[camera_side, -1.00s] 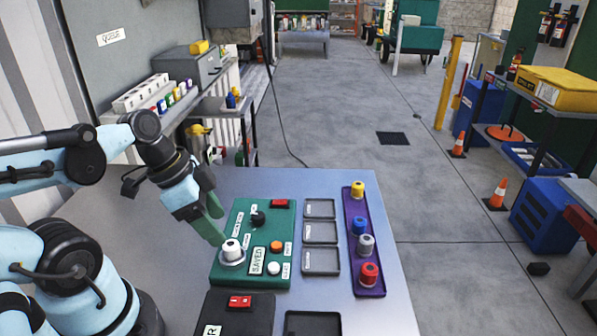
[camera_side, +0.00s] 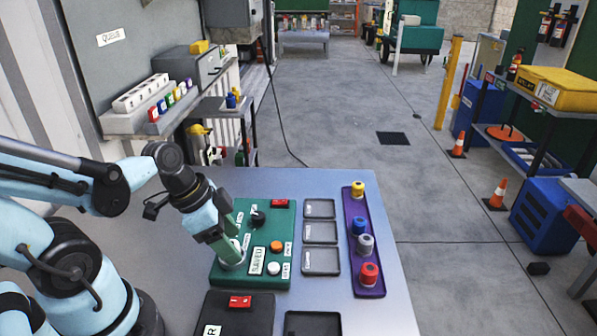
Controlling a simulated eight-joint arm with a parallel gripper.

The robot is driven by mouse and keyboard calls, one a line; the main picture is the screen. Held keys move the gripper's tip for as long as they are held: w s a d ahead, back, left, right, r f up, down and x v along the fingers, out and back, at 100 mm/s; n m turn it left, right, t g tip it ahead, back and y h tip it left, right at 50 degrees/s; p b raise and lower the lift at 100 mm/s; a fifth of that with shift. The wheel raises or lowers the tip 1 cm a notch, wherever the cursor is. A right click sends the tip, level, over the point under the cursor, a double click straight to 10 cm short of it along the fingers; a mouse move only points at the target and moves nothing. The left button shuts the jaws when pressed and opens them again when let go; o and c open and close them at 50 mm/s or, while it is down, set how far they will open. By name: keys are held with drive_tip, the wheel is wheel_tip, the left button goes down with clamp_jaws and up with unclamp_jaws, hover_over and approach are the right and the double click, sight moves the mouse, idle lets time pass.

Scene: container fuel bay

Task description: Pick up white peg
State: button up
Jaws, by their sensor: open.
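The white peg (camera_side: 235,246) stands upright in a round pale seat at the front left of the green panel (camera_side: 265,222). My gripper (camera_side: 232,246), with green fingers, is low over the panel and at the peg. The fingers are open and hide much of the peg. I cannot tell whether they touch it.
Three grey trays (camera_side: 321,261) lie to the right of the panel. Beyond them a purple tray (camera_side: 377,289) holds yellow, blue, grey and red pegs. A dark box with a red switch (camera_side: 240,301) sits in front of the panel. Bare table lies behind the panel.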

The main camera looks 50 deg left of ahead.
clamp_jaws()
idle(0.4)
drive_tip(key=shift+r, duration=0.15)
